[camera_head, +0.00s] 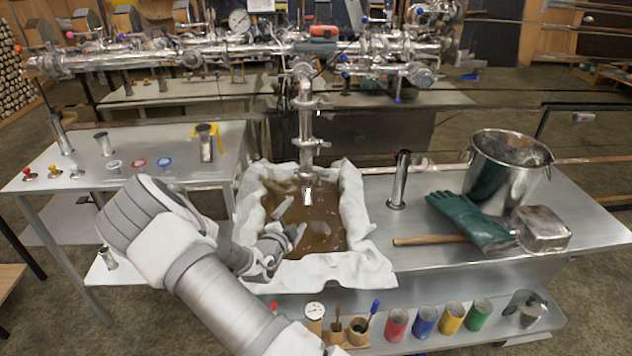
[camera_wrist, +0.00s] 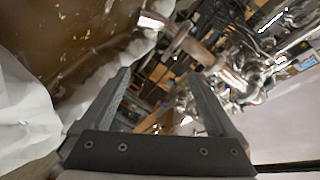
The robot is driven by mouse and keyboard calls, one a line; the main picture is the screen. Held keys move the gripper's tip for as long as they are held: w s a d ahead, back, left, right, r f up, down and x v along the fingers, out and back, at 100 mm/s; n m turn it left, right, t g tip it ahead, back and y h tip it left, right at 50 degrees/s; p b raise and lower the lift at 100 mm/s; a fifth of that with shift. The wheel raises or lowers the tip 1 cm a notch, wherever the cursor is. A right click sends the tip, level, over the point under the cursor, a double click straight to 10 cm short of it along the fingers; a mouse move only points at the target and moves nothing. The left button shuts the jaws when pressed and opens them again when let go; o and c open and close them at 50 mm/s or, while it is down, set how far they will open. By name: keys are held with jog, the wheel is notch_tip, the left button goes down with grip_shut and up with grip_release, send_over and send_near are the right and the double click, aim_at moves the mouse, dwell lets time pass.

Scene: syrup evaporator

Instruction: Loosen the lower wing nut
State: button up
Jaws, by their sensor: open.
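A steel vertical pipe (camera_head: 306,120) hangs from the pipework over the cloth-lined pan. It carries an upper clamp (camera_head: 304,103) and a lower clamp (camera_head: 310,143). A wing nut at the lower clamp is too small to make out clearly. My gripper (camera_head: 292,219) is open and empty over the pan, below and slightly left of the lower clamp, apart from the pipe. In the wrist view my open gripper (camera_wrist: 160,73) points toward metal pipework (camera_wrist: 190,45), with nothing between the fingers.
The pan's white cloth (camera_head: 352,205) surrounds brown liquid (camera_head: 325,225) beneath the gripper. A steel cylinder (camera_head: 398,180), green gloves (camera_head: 468,218), a wooden-handled scoop (camera_head: 540,230) and a bucket (camera_head: 508,165) stand to the right. Colored cups (camera_head: 424,320) line the lower front shelf.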

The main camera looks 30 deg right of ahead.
jog(key=f+m+t+h, duration=0.2)
send_near(319, 178)
jog(key=x, duration=0.7)
jog(key=shift+w, duration=0.25)
jog(key=shift+d, duration=0.1)
jog(key=shift+c, duration=0.3)
jog(key=c, duration=1.3)
jog(key=shift+f, duration=0.15)
jog(key=shift+c, duration=0.2)
